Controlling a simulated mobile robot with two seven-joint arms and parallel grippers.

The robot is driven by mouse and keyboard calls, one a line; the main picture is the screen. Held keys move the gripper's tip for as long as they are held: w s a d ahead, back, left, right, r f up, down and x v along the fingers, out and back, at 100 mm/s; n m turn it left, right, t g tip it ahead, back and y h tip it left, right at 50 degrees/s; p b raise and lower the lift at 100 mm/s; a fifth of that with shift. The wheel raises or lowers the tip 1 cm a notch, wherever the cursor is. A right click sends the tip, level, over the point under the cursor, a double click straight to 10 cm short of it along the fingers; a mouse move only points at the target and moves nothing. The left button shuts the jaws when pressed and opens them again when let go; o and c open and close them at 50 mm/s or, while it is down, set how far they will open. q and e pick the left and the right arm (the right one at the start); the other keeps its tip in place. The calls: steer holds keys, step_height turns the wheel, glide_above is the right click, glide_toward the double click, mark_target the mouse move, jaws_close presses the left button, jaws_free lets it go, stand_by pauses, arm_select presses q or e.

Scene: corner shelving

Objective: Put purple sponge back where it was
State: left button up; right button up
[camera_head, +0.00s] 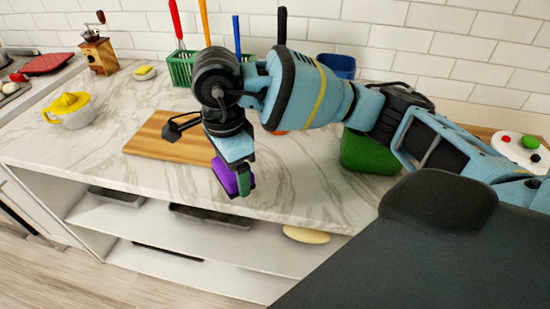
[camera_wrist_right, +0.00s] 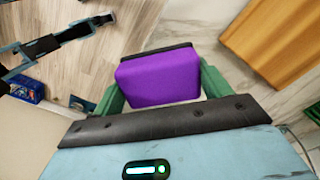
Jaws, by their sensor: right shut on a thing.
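The purple sponge (camera_head: 224,178) is a small block held between the green fingers of my right gripper (camera_head: 236,181). In the head view it hangs by the front part of the marble counter, at the right end of the wooden cutting board. In the right wrist view the sponge (camera_wrist_right: 158,76) fills the gap between the two fingers, with a dark edge along its far side. Whether it touches the counter cannot be told. My left gripper is not seen in the head view.
The marble counter (camera_head: 290,185) has a wooden board (camera_head: 160,140), a yellow-and-white juicer (camera_head: 70,108), a small yellow sponge (camera_head: 145,72), a green utensil basket (camera_head: 180,70) and a green container (camera_head: 365,155). Open shelves below hold dark trays (camera_head: 210,215) and a pale oval item (camera_head: 306,235).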

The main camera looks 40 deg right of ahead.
steer(key=p, duration=0.1)
glide_above(274, 169)
steer(key=shift+s+a+f, duration=0.1)
steer(key=shift+a+f, duration=0.3)
steer(key=shift+f, duration=0.1)
steer(key=shift+d, duration=0.55)
step_height(274, 169, down, 3)
steer(key=shift+a+r, duration=0.1)
steer(key=shift+r, duration=0.05)
steer(key=shift+f, duration=0.45)
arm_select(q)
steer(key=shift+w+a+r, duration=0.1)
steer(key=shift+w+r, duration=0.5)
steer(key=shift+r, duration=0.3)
arm_select(e)
steer(key=shift+f, duration=0.2)
steer(key=o, duration=0.9)
steer(key=shift+c, duration=0.2)
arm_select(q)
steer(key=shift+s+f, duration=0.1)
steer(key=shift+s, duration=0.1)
arm_select(e)
steer(key=shift+o, duration=0.5)
